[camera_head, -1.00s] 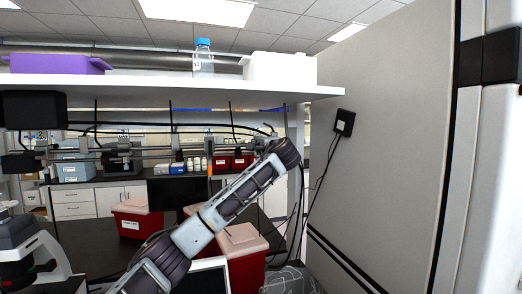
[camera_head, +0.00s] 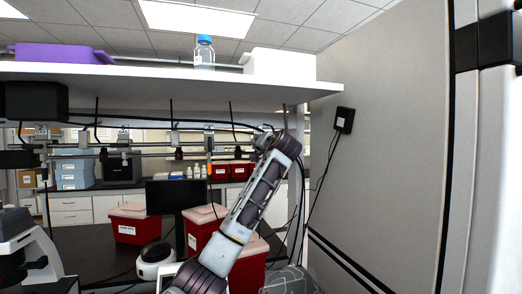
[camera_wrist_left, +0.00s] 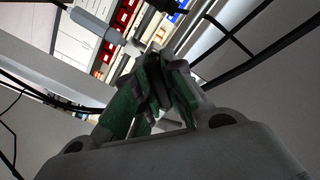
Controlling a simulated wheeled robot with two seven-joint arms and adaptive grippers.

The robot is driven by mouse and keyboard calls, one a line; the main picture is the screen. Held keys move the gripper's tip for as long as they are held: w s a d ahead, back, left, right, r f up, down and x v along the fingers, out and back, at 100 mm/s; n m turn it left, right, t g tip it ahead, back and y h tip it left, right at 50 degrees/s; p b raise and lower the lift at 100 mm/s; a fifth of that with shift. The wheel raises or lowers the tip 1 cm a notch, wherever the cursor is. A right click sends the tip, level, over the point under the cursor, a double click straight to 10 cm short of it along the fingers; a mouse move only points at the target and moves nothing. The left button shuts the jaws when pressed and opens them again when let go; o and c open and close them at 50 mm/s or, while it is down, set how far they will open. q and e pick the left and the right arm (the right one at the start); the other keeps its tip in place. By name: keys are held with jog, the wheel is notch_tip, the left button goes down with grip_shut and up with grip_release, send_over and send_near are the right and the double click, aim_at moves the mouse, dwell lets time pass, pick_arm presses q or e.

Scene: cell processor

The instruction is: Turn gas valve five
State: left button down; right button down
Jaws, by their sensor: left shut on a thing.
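Small gas valves (camera_head: 208,140) hang in a row on the rails below the shelf. My left arm rises from the bottom centre of the head view, and its left gripper (camera_head: 265,134) is at the right end of this row, mostly hidden behind the wrist. In the left wrist view, the green-padded fingers of the left gripper (camera_wrist_left: 157,65) are shut on a small valve part, largely covered by the fingers. A pale nozzle-like cylinder (camera_wrist_left: 97,26) shows just beyond them. No valve number is readable. My right gripper is out of view.
A white shelf (camera_head: 150,72) runs above the arm, with a blue-capped bottle (camera_head: 204,52) and purple tray (camera_head: 62,53). Red bins (camera_head: 126,226) and a microscope (camera_head: 22,245) stand on the dark bench. A grey wall panel (camera_head: 395,150) closes the right side.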

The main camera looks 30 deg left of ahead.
pick_arm(q)
jog(key=n, duration=0.1)
jog(key=n+b, duration=0.1)
jog(key=n, duration=0.2)
jog(key=shift+w+d+f+n, duration=0.1)
jog(key=shift+f+n, duration=0.2)
jog(key=shift+r+n+b, duration=0.1)
jog(key=shift+n+b, duration=0.3)
jog(key=shift+n, duration=1.2)
jog(key=c, duration=1.5)
grip_release()
jog(key=shift+r, duration=0.15)
jog(key=shift+s+d, duration=0.1)
jog(key=shift+s, duration=0.1)
jog(key=shift+v, duration=5.8)
